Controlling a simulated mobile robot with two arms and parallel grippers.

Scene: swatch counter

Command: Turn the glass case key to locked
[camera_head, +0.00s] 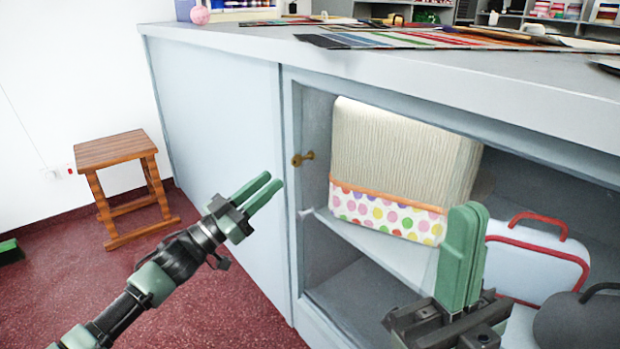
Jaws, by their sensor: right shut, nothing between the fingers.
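A small brass key (303,159) sticks out at the left side of the open compartment in the grey counter (215,105). Which way its bow is turned is too small to tell. My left gripper (272,180) is below and to the left of the key, in front of the counter's plain panel. Its two green fingers are a little apart with nothing between them, and it does not touch the key. My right gripper (467,208) points up in front of the compartment, right of the key, shut and empty.
A cream ribbed item with a polka-dot band (390,213) stands on the compartment shelf (385,252). A white case with red trim (535,265) and a dark bag (580,320) are at right.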

